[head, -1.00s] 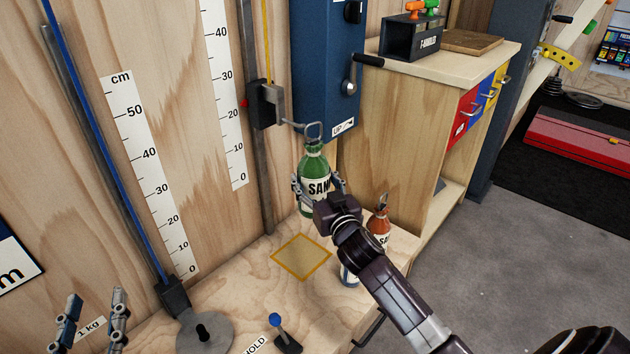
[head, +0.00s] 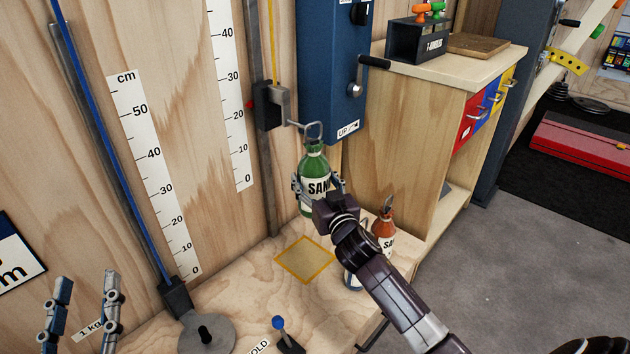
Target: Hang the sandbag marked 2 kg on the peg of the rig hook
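My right gripper (head: 317,187) has its fingers on either side of a green sandbag (head: 315,163) and holds it upright above the bench. Its label reads "SAN"; the rest, with any weight mark, is hidden. The bag's wire loop (head: 314,131) is at the peg of the rig hook (head: 297,124); I cannot tell whether the peg passes through it. An orange sandbag (head: 383,228) stands on the bench at right, beside a partly hidden blue-and-white one (head: 353,278). My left gripper (head: 84,312) is open and empty at lower left.
A yellow-outlined square (head: 304,260) lies bare on the bench below the green bag. A blue-knobbed lever (head: 281,330) and a round grey base (head: 207,334) stand in front. A blue cabinet (head: 330,70) with a crank stands behind, right of the hook's rail.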

